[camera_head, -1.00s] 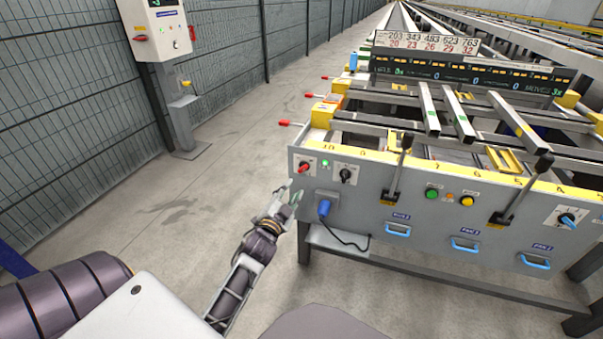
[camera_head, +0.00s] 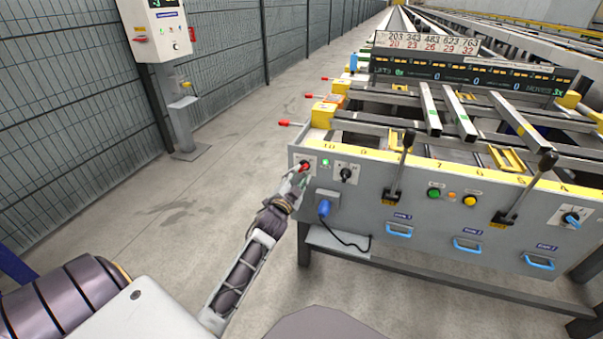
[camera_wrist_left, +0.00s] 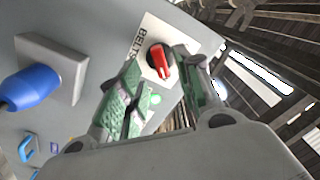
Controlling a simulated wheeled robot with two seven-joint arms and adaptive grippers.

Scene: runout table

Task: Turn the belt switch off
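The belt switch (camera_wrist_left: 161,62) is a red rotary knob on a white plate marked BELTS in the left wrist view. In the head view its red knob (camera_head: 305,166) shows at the left end of the grey front panel. My left gripper (camera_head: 299,178) is right at it, in front of the panel and just below the knob. In the left wrist view the left gripper's fingers (camera_wrist_left: 165,75) are apart, with the knob showing between their tips. I cannot tell whether a finger touches the knob. My right gripper is in neither view.
A green lamp (camera_head: 325,162) and a black knob (camera_head: 346,174) sit right of the switch. A blue plug (camera_head: 324,208) with a cable is below. Black levers (camera_head: 408,141) stick out farther right. A control post (camera_head: 181,125) stands by the fence; the floor between is clear.

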